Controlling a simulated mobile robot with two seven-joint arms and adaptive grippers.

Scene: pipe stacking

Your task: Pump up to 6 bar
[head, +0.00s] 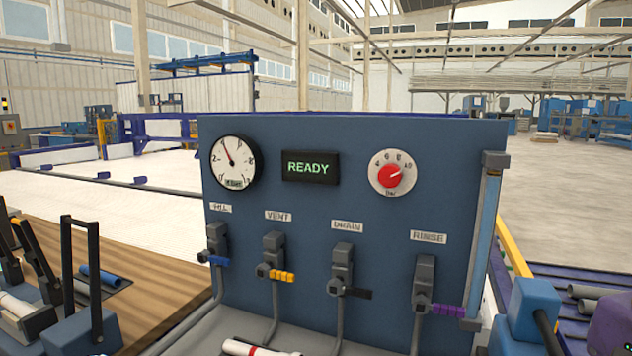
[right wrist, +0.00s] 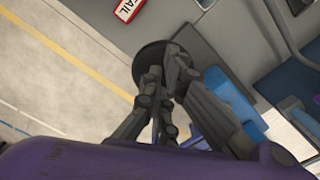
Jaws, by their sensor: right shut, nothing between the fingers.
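A blue panel (head: 300,225) stands in the middle of the head view. A round white gauge (head: 233,163) is at its upper left, with the needle pointing up and slightly left. A display (head: 309,167) reads READY in green. A dial with a red knob (head: 390,176) is turned toward its upper right. Below are the FILL valve with blue handle (head: 218,260), VENT with yellow (head: 283,277), DRAIN with black (head: 357,292) and RINSE with purple (head: 447,310). My right gripper (right wrist: 163,75) is shut and empty in the right wrist view. My left gripper is not in view.
A clear blue tube (head: 487,235) runs up the panel's right edge. A wooden table (head: 150,280) with dark clamps (head: 82,280) is at left. A white pipe with a red band (head: 250,348) lies before the panel. A red FAIL label (right wrist: 128,9) shows in the wrist view.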

